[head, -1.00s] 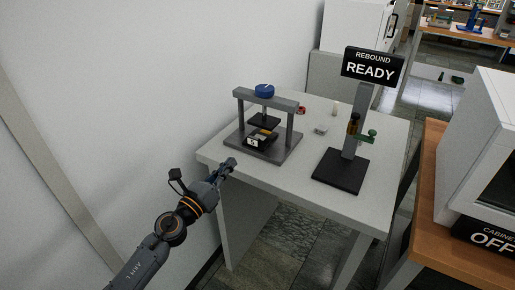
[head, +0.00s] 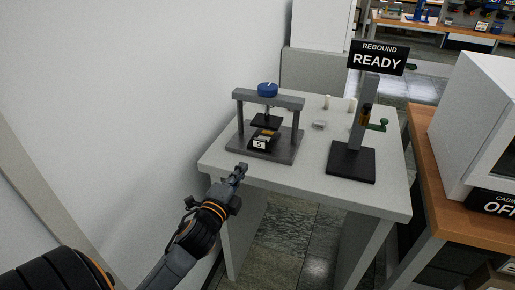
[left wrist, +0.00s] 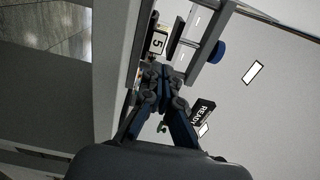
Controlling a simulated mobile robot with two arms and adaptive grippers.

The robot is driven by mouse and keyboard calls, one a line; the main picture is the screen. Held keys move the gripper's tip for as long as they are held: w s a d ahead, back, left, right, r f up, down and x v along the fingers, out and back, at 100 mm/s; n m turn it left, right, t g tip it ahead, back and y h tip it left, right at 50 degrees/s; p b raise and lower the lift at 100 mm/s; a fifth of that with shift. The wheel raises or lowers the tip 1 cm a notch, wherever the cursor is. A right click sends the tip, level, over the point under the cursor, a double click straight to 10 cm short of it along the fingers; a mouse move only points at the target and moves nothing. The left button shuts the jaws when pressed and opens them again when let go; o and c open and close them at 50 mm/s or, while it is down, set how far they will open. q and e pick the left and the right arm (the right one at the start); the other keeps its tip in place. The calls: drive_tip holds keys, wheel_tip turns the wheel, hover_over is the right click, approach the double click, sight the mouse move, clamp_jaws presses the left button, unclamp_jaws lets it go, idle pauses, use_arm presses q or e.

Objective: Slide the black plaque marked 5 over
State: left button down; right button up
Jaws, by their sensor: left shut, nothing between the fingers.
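The black plaque (head: 265,134) has a white label marked 5 on its front. It lies on the grey base of a small press (head: 268,101), below the press's dark plate. In the left wrist view the label of the plaque (left wrist: 157,42) shows just beyond the fingers. My left gripper (head: 241,168) is shut and empty, at the table's front left edge, in front of the press and apart from the plaque in the head view. In the left wrist view the gripper (left wrist: 160,75) points at the press. My right gripper is not in view.
A black-based stand (head: 352,163) with a green handle and a READY sign (head: 378,58) is right of the press on the white table (head: 320,190). A wall is close on the left. A wooden bench (head: 445,210) with a white cabinet is at the right.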

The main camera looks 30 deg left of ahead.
sight(258, 143)
use_arm(q)
drive_tip(key=x, duration=1)
drive_tip(key=shift+p, duration=0.4)
drive_tip(key=shift+w+a, duration=0.1)
drive_tip(key=shift+w, duration=0.15)
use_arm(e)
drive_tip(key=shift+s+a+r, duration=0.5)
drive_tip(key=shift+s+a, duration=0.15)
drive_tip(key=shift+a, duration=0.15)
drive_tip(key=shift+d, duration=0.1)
use_arm(q)
drive_tip(key=shift+x, duration=0.85)
drive_tip(key=shift+w, duration=0.45)
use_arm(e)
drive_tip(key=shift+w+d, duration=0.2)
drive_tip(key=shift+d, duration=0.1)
use_arm(q)
drive_tip(key=shift+s, duration=0.1)
